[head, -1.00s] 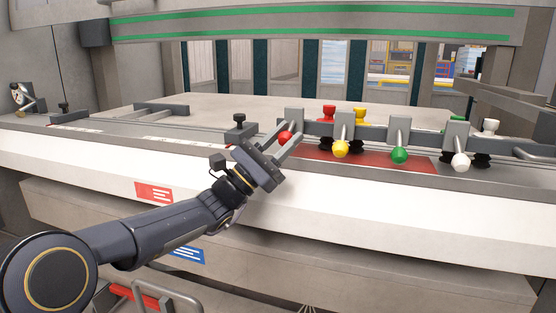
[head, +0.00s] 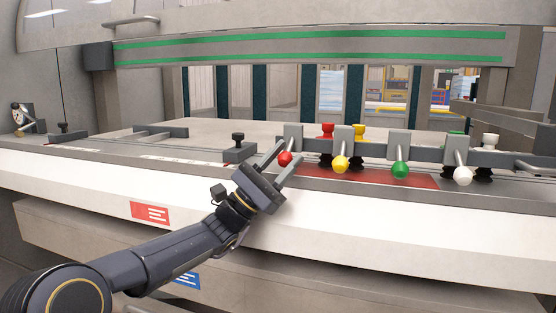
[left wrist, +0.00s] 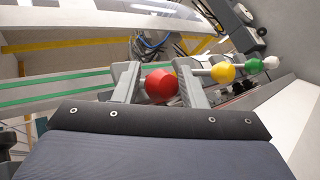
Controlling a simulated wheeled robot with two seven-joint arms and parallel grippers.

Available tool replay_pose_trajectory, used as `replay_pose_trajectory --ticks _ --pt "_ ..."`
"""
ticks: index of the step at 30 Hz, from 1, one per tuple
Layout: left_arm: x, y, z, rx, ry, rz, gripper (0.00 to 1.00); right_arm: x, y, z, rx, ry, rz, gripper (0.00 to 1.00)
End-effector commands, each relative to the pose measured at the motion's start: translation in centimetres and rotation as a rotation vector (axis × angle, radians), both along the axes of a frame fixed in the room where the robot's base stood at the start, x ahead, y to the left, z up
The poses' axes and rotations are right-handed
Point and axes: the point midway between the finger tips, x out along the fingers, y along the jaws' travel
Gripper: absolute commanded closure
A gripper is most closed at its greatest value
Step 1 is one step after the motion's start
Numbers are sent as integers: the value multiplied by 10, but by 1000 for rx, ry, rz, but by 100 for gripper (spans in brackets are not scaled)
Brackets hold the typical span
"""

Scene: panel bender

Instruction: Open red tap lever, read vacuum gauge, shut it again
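The red tap lever's ball knob (head: 285,159) hangs from a grey block at the left end of a row of levers. My left gripper (head: 281,162) reaches up to it from the front, with one finger on each side of the ball. In the left wrist view the red ball (left wrist: 161,86) sits between the two grey fingers, close to the right one, with a small gap on the left. The gripper is open. My right gripper is in neither view.
Yellow (head: 340,164), green (head: 400,170) and white (head: 463,176) lever knobs follow to the right. Red (head: 327,130) and yellow suction-cup fittings stand behind. A black clamp knob (head: 238,143) stands just left of the gripper. The white front ledge (head: 350,210) is clear.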

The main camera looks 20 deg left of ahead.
Motion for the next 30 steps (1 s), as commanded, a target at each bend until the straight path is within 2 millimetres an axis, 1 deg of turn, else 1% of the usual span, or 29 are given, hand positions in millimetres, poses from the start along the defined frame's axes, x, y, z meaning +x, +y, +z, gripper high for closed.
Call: replay_pose_trajectory --ticks 1,2,3,12,17,24,30 --pt "0 0 0 0 0 0 55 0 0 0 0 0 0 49" --pt "0 0 0 0 0 0 51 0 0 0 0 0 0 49" --pt "0 0 0 1 0 -1 50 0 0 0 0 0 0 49" --pt "-1 1 -2 1 1 -1 50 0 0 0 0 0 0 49" --pt "-9 15 -17 2 3 2 50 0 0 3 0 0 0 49" --pt "-24 38 -45 0 3 2 50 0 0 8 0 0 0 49" --pt "-30 46 -55 0 1 -1 50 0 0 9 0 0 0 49"
